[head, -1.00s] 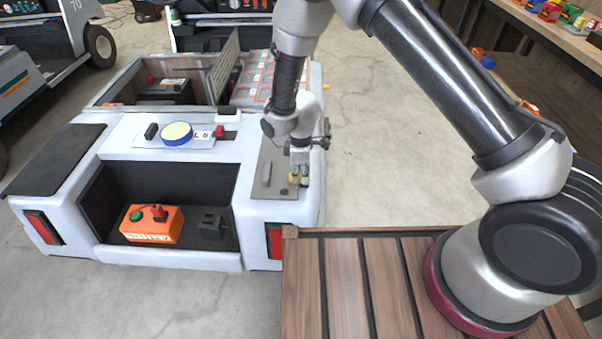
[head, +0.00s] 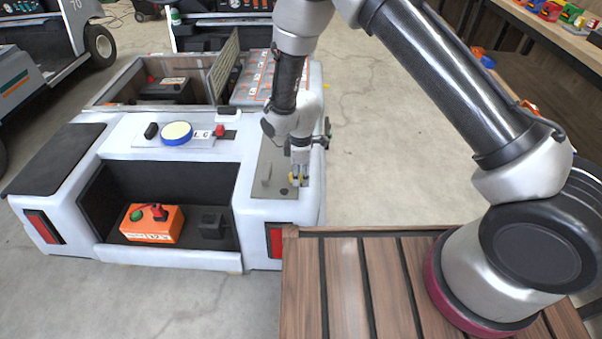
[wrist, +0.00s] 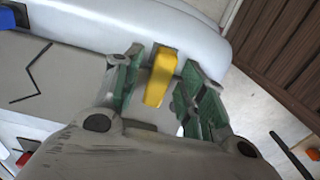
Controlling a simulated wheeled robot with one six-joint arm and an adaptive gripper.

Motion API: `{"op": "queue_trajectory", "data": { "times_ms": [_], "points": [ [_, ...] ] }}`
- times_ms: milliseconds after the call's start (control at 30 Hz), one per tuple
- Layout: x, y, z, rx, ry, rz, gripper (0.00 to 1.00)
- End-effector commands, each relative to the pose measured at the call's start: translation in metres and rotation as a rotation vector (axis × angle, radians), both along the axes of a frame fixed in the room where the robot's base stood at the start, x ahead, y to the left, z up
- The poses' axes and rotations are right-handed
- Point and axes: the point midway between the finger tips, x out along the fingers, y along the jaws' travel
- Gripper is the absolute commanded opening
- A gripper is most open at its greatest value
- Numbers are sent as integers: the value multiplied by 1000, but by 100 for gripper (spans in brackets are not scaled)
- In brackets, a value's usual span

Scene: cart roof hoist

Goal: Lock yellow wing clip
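The yellow wing clip (wrist: 160,78) stands on the grey plate (wrist: 70,75) at the cart's corner. The fingers are apart, and a narrow gap shows between the clip and the left finger. The clip's base is partly hidden by my gripper.
The white cart body has an open bay holding an orange box (head: 152,222) and a small black block (head: 212,223). A blue-rimmed round button (head: 176,133) sits on its top. A slatted wooden deck (head: 345,285) lies close in front. Open floor lies to the right.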

Motion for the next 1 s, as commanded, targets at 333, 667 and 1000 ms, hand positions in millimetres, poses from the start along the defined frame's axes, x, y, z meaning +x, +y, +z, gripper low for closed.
{"op": "queue_trajectory", "data": {
  "times_ms": [333,667,1000],
  "points": [
    [1,1,25,3,-3,-1,41],
    [1,0,96,2,-2,0,41],
    [0,0,120,0,0,0,41]
  ]
}}
